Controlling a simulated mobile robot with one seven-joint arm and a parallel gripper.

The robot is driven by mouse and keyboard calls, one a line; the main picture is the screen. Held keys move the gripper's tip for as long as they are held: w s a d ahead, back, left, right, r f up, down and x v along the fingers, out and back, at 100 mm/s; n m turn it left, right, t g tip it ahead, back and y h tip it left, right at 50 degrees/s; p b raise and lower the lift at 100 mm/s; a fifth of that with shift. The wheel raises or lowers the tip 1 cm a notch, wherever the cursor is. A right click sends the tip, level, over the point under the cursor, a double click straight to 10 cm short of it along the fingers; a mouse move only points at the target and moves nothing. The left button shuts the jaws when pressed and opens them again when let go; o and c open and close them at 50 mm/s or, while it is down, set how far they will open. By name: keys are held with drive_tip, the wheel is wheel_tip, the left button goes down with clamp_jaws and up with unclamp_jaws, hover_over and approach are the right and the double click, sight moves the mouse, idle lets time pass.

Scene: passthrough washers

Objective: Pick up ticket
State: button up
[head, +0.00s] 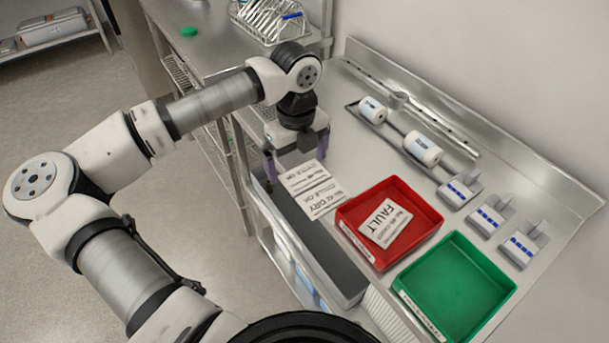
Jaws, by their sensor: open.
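Two white printed tickets lie on the steel counter below my gripper in the head view. The farther ticket (303,177) is partly overlapped or closely bordered by the nearer ticket (321,198), whose large print reads "DRY" upside down. A third ticket, the FAULT ticket (385,226), lies in the red tray (432,226). My gripper (296,160) points down with its two fingers spread, just behind the farther ticket. It is open and holds nothing I can see. Its height above the counter is hard to tell.
A green tray (455,285) sits right of the red tray. White rolls (422,149) lie on a rail at the back. Several small blue-marked holders (489,220) stand at the right. A wire rack (274,18) stands on the far counter. A dark trough (310,240) runs along the front.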

sight(298, 168)
drive_tip(key=shift+c, duration=0.4)
drive_tip(key=c, duration=0.7)
drive_tip(key=shift+c, duration=0.2)
drive_tip(key=shift+r, duration=0.15)
wheel_tip(298, 168, up, 20)
drive_tip(key=b, duration=0.2)
drive_tip(key=shift+b, duration=0.3)
